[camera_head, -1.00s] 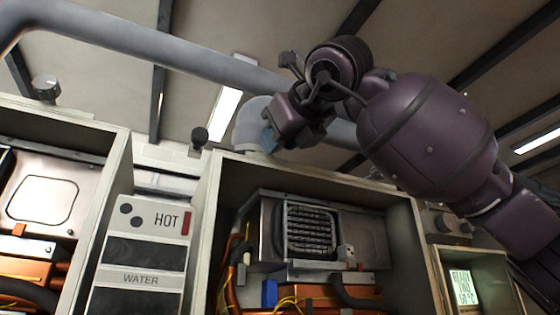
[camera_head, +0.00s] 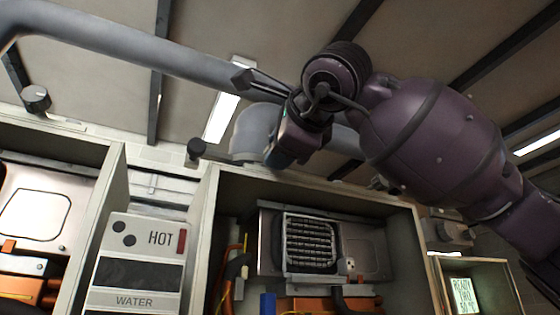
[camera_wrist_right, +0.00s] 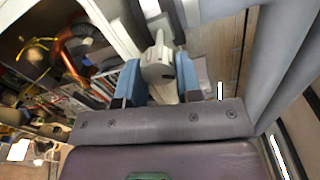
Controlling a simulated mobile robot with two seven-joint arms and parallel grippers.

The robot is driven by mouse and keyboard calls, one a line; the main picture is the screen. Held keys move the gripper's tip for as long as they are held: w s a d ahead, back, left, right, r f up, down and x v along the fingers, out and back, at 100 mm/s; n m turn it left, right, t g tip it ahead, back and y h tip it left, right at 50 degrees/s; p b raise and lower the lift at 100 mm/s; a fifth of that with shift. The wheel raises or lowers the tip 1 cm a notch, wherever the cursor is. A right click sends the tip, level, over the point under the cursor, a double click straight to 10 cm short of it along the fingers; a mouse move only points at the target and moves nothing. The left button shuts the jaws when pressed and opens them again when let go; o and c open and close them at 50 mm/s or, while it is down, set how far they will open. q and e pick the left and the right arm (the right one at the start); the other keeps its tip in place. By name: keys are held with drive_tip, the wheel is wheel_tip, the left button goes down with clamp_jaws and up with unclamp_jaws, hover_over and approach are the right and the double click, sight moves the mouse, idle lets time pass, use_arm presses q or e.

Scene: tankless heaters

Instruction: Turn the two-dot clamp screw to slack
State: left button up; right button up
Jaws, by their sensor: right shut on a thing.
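My right gripper (camera_head: 282,158) is at the top of the middle heater cabinet, beside the grey flue elbow (camera_head: 258,130). In the right wrist view its two blue fingertips (camera_wrist_right: 158,78) stand on either side of a grey screw head (camera_wrist_right: 157,66) and are shut on it. I cannot make out dots on this screw head, so the frames do not confirm which screw it is. In the head view the gripper hides it. Two other dark knobs show, one above the left cabinet (camera_head: 36,98) and one left of the elbow (camera_head: 196,149). My left gripper is not in view.
The open middle cabinet (camera_head: 209,230) holds a heater with a grille (camera_head: 310,242). A panel marked HOT WATER (camera_head: 140,255) bears two dark dots. A large grey pipe (camera_head: 130,45) crosses above. A small display (camera_head: 464,296) is at the lower right.

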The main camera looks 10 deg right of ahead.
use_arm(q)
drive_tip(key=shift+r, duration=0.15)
use_arm(e)
drive_tip(key=shift+n, duration=1.1)
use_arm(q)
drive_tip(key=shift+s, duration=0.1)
use_arm(e)
drive_tip(key=o, duration=0.9)
drive_tip(key=shift+o, duration=0.2)
use_arm(q)
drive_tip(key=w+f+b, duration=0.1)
drive_tip(key=b, duration=0.1)
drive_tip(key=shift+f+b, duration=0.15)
drive_tip(key=shift+b, duration=0.15)
use_arm(e)
drive_tip(key=v, duration=1.1)
drive_tip(key=shift+a, duration=0.2)
